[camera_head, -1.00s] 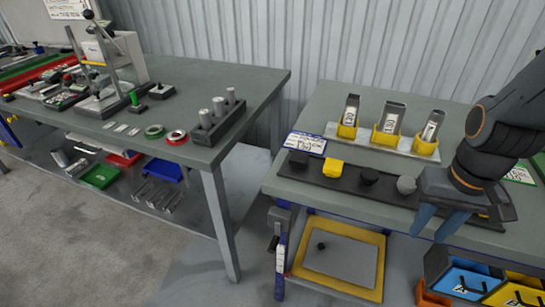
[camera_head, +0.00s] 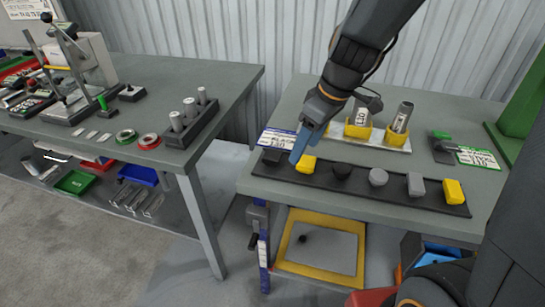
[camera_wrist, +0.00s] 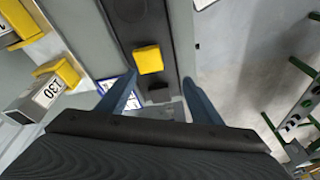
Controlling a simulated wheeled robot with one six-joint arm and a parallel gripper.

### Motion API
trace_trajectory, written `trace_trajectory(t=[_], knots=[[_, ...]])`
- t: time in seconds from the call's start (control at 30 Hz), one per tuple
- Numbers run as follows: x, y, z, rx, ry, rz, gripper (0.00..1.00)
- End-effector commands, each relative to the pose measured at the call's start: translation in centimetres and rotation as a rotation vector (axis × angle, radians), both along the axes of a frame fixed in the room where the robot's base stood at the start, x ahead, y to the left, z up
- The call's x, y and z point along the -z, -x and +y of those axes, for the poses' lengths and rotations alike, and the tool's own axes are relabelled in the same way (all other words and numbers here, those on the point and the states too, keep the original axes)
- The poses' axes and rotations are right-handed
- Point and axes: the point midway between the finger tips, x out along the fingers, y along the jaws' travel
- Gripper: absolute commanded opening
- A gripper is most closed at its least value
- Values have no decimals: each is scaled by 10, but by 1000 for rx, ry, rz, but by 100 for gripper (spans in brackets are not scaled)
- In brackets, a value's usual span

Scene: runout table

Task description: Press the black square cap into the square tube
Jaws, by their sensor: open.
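The black square cap (camera_head: 272,156) sits at the left end of a black strip (camera_head: 400,200). In the wrist view the gripper (camera_wrist: 160,82) points down toward the strip. A tube marked 130 (camera_wrist: 40,97) stands in a yellow holder (camera_wrist: 62,72).
A yellow cap (camera_head: 306,165) is close beside the black one. Round black (camera_head: 342,172), grey (camera_head: 378,177) and further caps continue along the strip. Two tubes (camera_head: 366,115) (camera_head: 401,116) in yellow holders stand behind. A label card (camera_head: 276,139) lies behind the black cap.

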Motion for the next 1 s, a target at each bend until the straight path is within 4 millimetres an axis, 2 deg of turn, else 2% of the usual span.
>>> trace_trajectory(t=[0.13, 0.33, 0.77, 1.0], knots=[[-6, -19, 21, -204, -44, -48, 59], [-11, -32, 36, -346, -77, -94, 59], [16, -38, 50, -366, -81, -101, 59], [38, -45, 64, -365, -80, -98, 59]])
